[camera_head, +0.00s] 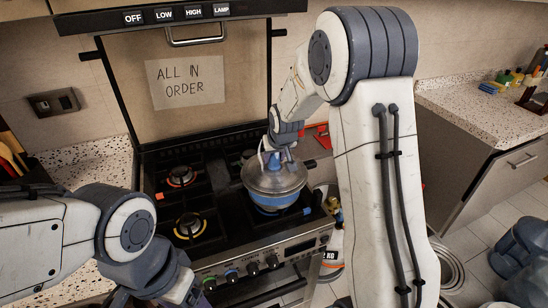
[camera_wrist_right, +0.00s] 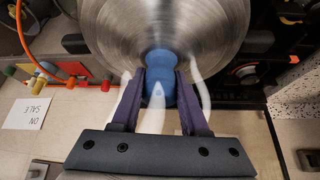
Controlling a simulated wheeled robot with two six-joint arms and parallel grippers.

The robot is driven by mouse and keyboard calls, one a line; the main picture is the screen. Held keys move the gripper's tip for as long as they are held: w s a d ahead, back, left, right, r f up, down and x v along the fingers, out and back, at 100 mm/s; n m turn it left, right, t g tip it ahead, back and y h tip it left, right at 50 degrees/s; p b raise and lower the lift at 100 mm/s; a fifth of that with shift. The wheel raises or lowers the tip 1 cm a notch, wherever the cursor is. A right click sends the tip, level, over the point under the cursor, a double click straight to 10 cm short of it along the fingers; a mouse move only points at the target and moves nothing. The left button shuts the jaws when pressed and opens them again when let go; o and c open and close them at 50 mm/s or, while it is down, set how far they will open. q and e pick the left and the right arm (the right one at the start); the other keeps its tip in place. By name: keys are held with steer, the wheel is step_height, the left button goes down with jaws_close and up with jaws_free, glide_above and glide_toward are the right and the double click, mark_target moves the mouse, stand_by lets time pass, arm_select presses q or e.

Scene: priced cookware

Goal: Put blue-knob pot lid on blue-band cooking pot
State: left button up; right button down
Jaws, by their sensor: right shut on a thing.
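The steel pot lid (camera_head: 259,180) sits at the top of the blue-band cooking pot (camera_head: 274,209) on the right side of the stove. Whether the lid rests on the rim or hangs just above it, I cannot tell. My right gripper (camera_head: 279,158) is shut on the lid's blue knob. In the right wrist view, the purple fingers (camera_wrist_right: 157,95) clasp the blue knob (camera_wrist_right: 160,65) from both sides, with the brushed lid (camera_wrist_right: 115,30) beyond. My left gripper (camera_head: 188,291) is low at the left, partly cut off by the frame edge, its jaws unclear.
The stove (camera_head: 165,210) has lit-looking orange and yellow burners left of the pot. Knobs line its front. A bottle (camera_head: 333,250) stands right of the stove front. A speckled counter (camera_head: 470,115) is at the right, and a raised panel with a sign (camera_head: 186,82) stands behind.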

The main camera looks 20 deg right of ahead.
steer(key=shift+f, duration=0.2)
steer(key=shift+f+b, duration=0.25)
steer(key=shift+b, duration=0.15)
jaws_free()
stand_by(0.4)
steer(key=shift+r, duration=0.1)
steer(key=b+v, duration=0.1)
steer(key=v, duration=0.9)
steer(key=shift+r+b, duration=0.2)
steer(key=shift+b, duration=0.15)
steer(key=shift+s, duration=0.1)
stand_by(0.5)
